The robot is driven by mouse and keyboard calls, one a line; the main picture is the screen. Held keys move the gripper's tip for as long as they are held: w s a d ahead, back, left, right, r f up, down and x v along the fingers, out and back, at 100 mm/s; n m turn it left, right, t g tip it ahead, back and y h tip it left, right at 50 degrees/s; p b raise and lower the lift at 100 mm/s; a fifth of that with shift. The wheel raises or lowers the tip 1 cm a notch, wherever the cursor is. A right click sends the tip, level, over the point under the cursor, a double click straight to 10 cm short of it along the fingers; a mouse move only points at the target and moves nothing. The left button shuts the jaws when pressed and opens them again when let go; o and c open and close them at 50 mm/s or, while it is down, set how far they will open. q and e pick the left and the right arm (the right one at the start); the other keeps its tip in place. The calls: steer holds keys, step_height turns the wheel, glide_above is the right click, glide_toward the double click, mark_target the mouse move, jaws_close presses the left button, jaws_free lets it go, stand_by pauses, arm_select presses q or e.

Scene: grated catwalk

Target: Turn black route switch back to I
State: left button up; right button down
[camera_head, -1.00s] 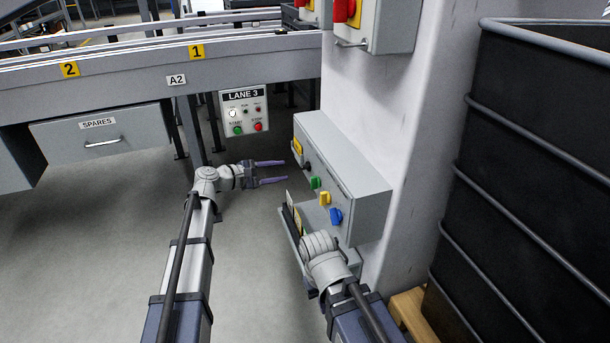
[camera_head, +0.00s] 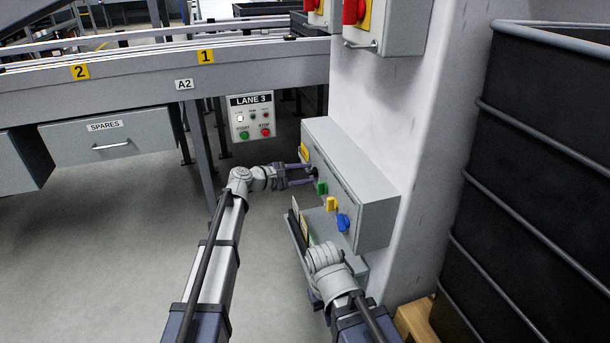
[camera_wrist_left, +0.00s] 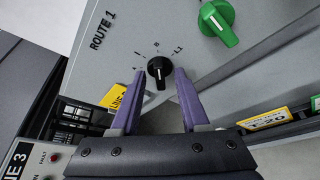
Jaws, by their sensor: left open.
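The black route switch (camera_wrist_left: 160,69) sits on the grey panel under the label ROUTE 1 in the left wrist view. Small position marks ring its upper side; they are too small to read surely, and I cannot tell which one the knob points to. In the head view the switch (camera_head: 314,170) is a small dark knob near the box's left end. My left gripper (camera_head: 313,176) is open, with its purple fingertips on either side of the switch. In the wrist view the fingers (camera_wrist_left: 159,76) flank the knob; contact is unclear. My right gripper's fingers do not show.
Green (camera_head: 321,187), yellow (camera_head: 331,203) and blue (camera_head: 343,221) knobs follow along the same box (camera_head: 365,190). The LANE 3 panel (camera_head: 251,118) hangs behind left. A dark ribbed bin (camera_head: 540,180) stands right. Floor at left is clear.

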arm_select(q)
steer(key=shift+c, duration=0.2)
jaws_close()
stand_by(0.5)
steer(key=shift+r+n+g+p, duration=0.15)
steer(key=shift+n+g+p, duration=0.15)
steer(key=shift+n+p, duration=0.2)
steer(key=shift+w+a+n+g+p, duration=0.15)
steer(key=shift+n+g+p, duration=0.3)
steer(key=shift+n+g, duration=0.55)
steer(key=shift+w+n+g+p, duration=0.15)
steer(key=shift+n+g+p, duration=0.35)
steer(key=shift+n, duration=0.9)
steer(key=shift+h, duration=0.3)
